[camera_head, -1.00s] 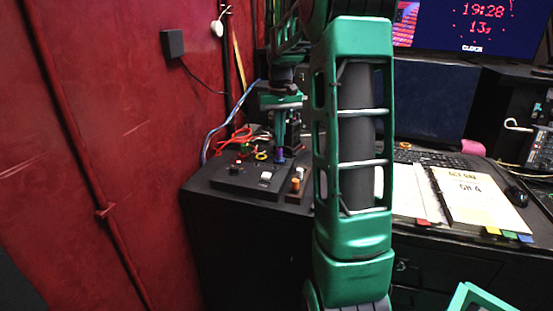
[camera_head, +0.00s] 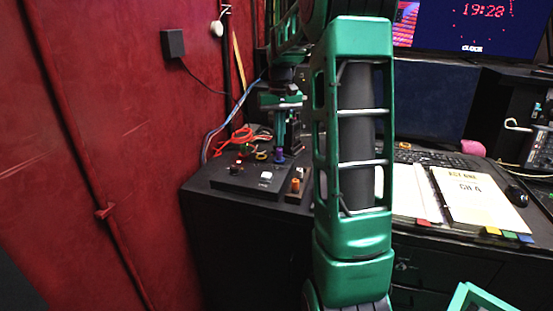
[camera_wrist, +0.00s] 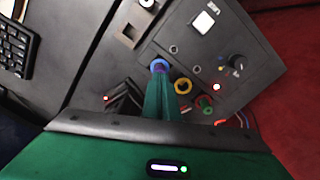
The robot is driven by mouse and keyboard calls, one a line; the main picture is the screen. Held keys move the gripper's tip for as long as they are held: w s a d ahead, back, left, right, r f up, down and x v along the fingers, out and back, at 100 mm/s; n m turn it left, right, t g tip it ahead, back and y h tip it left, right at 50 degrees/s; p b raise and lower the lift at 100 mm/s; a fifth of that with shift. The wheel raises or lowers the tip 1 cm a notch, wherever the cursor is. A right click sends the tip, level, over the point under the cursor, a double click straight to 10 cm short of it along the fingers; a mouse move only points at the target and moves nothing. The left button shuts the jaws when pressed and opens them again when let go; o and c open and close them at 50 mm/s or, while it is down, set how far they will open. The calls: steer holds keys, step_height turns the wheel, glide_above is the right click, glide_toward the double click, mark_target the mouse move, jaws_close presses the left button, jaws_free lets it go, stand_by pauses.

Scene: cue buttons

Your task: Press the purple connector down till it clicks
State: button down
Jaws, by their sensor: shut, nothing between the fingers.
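The purple connector (camera_head: 279,157) stands on the dark sloped panel (camera_head: 228,183) at the left end of the desk. In the wrist view the connector (camera_wrist: 159,65) shows as a blue-purple ring just beyond my fingertips. My gripper (camera_head: 280,146) is shut and empty, pointing down directly over the connector. In the wrist view the tips of my gripper (camera_wrist: 160,77) overlap the connector and hide part of it. I cannot tell whether they touch it or how deep it sits.
On the panel are a white square button (camera_wrist: 203,22), a yellow ring (camera_wrist: 183,86), a green socket (camera_wrist: 205,105) and a black knob (camera_wrist: 236,65). A small box with an orange button (camera_head: 296,184) sits beside it. Red cables (camera_head: 236,141) and the red wall (camera_head: 120,150) lie left.

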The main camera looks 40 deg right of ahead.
steer(key=shift+f, duration=0.8)
stand_by(0.4)
steer(key=shift+r, duration=3.55)
steer(key=shift+s, duration=0.1)
steer(key=s+a+f, duration=0.3)
steer(key=s+a, duration=0.2)
steer(key=s, duration=0.4)
steer(key=s+a+f, duration=0.4)
steer(key=s+a, duration=0.2)
steer(key=s, duration=0.4)
steer(key=s+a+f, duration=0.4)
steer(key=s+a, duration=0.2)
steer(key=s, duration=0.4)
steer(key=shift+s, duration=0.2)
